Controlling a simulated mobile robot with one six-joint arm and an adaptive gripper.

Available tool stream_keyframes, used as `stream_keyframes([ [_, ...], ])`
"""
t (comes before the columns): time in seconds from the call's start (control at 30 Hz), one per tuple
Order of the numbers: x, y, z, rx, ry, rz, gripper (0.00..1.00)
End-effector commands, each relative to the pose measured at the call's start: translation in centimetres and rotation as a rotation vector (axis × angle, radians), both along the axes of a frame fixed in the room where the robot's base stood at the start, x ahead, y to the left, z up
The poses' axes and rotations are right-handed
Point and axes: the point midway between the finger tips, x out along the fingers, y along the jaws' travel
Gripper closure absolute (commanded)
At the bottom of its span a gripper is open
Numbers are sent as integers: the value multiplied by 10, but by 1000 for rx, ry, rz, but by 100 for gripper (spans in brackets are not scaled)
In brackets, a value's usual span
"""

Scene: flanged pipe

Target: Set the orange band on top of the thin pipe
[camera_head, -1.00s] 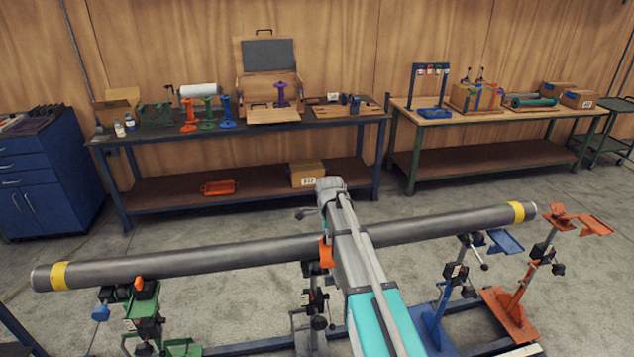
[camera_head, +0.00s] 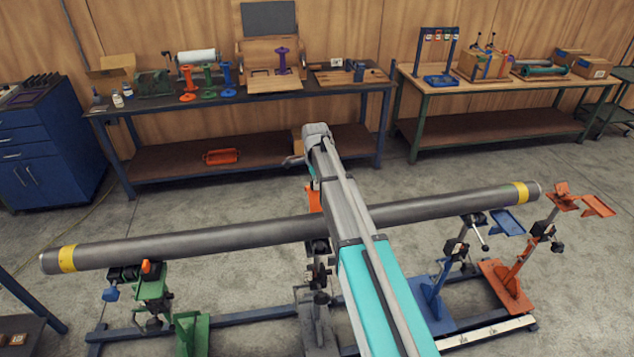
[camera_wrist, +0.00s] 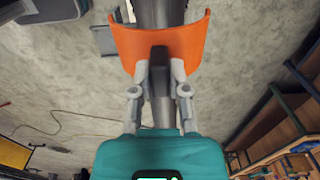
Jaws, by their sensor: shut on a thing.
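The long grey pipe (camera_head: 200,240) lies almost level across stands in the head view, with a yellow ring near each end. The orange band (camera_wrist: 185,42), a curved shell, is in the wrist view, with my gripper (camera_wrist: 160,75) shut on a dark grip piece at its middle. Part of the pipe shows beyond the band (camera_wrist: 160,12). In the head view a sliver of the orange band (camera_head: 314,200) shows at the pipe's upper edge, left of my arm, which hides the rest. I cannot tell whether band and pipe touch.
Green (camera_head: 155,295), grey (camera_head: 315,300), blue (camera_head: 432,295) and orange (camera_head: 510,280) stands rise from a blue floor frame. A dark workbench (camera_head: 240,104) and a wood-topped bench (camera_head: 500,88) stand behind. Open concrete floor lies between pipe and benches.

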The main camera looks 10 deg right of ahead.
Motion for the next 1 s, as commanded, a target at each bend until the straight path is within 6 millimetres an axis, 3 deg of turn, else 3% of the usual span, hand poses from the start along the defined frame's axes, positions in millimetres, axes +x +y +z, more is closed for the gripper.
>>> stream_keyframes([
  [0.37,0,-4,-10,0,0,-6,100],
  [1.0,0,-5,-45,0,0,-7,100],
])
